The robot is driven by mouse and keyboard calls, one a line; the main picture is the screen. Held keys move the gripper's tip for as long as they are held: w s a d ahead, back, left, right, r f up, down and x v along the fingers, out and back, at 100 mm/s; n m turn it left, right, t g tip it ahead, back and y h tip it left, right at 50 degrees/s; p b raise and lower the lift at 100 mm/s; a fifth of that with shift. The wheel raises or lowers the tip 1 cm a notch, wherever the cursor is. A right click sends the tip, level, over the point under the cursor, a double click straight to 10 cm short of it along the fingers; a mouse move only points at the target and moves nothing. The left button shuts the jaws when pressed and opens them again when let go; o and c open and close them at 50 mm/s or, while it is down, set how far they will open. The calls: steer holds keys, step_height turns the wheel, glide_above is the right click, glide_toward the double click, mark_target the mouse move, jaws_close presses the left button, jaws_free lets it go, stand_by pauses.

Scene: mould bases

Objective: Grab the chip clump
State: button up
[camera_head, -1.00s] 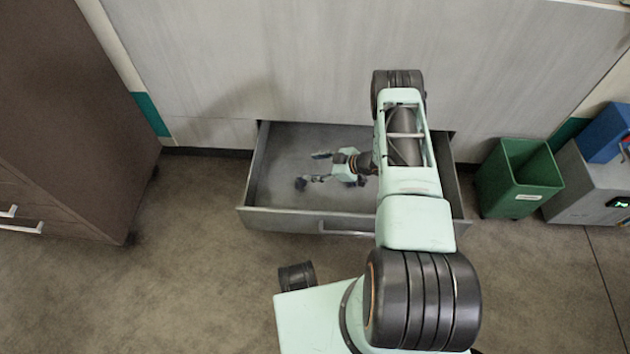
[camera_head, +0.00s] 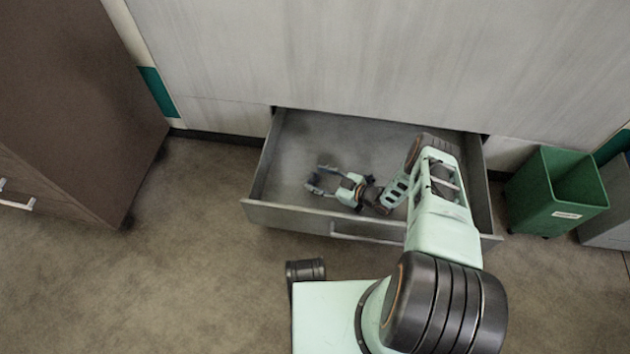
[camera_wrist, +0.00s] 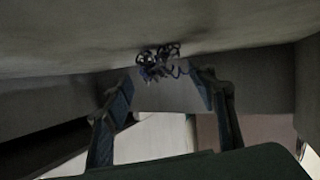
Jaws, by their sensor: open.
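The chip clump (camera_wrist: 158,62) is a small dark tangle of curly strands, bluish in places. In the wrist view it lies against the drawer's grey floor, in line with the gap between my fingers and just past their tips. My gripper (camera_wrist: 163,92) is open, its two dark finger pads spread to either side with nothing between them. In the head view my gripper (camera_head: 316,178) is low inside the open drawer (camera_head: 285,217), pointing left. I cannot make out the clump apart from the fingertips in the head view.
The drawer's front panel and side walls stand around my gripper, and my forearm passes over its right part. A green bin (camera_head: 560,195) stands to the right. A brown cabinet (camera_head: 75,120) stands at the left. The floor in front is mostly clear.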

steer(key=shift+w+a+f, duration=0.15)
steer(key=shift+w+a, duration=0.15)
steer(key=shift+c, duration=0.4)
steer(key=c, duration=1.1)
